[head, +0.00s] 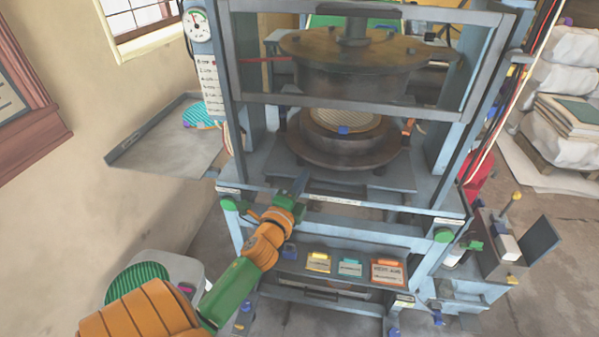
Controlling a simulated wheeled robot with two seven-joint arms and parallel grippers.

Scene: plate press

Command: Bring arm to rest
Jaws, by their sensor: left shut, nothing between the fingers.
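My left arm reaches up from the lower left. My left gripper (301,182) is shut and empty, at the front edge of the press (222,100). Its tip is just in front of the press bed (350,177); I cannot tell whether it touches. The round lower plate (347,155) sits on the bed, with a round tan textured disc (345,122) above it. The heavy round upper plate (352,82) hangs higher, behind a framed clear guard. My right gripper is not in view.
A grey side tray (150,146) with a teal striped item (200,116) juts out left of the press. A bin with a green ribbed disc (137,284) stands at lower left. Coloured labelled blocks (350,268) sit on a lower shelf. Wrapped stacks (560,135) stand at right.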

